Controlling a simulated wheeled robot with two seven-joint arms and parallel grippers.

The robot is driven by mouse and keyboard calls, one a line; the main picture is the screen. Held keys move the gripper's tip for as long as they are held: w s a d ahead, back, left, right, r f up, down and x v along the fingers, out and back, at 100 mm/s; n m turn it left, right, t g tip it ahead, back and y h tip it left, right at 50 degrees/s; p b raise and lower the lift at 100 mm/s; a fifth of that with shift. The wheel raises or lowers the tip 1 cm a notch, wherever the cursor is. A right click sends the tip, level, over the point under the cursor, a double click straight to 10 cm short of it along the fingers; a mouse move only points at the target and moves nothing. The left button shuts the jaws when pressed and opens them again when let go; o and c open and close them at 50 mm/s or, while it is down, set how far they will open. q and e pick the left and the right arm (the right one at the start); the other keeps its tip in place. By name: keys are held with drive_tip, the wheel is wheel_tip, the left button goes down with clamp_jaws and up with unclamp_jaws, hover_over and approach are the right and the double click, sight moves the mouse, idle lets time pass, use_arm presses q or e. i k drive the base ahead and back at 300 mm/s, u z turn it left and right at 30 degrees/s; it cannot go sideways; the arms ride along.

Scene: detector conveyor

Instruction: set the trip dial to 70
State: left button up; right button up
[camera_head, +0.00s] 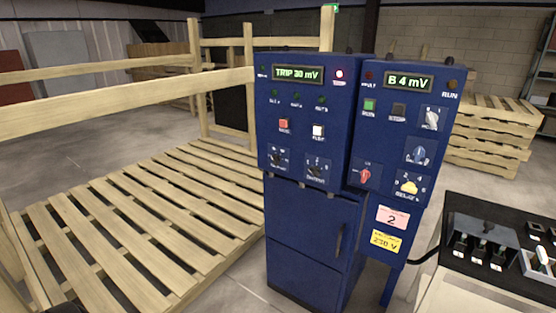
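A blue detector cabinet (307,215) stands in the middle of the head view. Its left panel has a green display (297,74) that reads "TRIP 30 mV". Low on that panel are two dark rotary dials, a left dial (279,159) and a right dial (317,171). Their labels are too small to read, so I cannot tell which is the trip dial. A red button (283,124) and a white button (318,131) sit above them.
The cabinet's right panel (385,130) has a display reading "B 4 mV", a green button, a red knob, a blue knob and a yellow knob. A control desk (495,290) with switches stands at lower right. A wooden slatted platform with rails (130,220) fills the left.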

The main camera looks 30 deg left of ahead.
sight(276, 158)
drive_tip(key=k, duration=0.6)
drive_tip(key=u, duration=0.6)
drive_tip(key=i, duration=1.5)
drive_tip(key=z, duration=0.65)
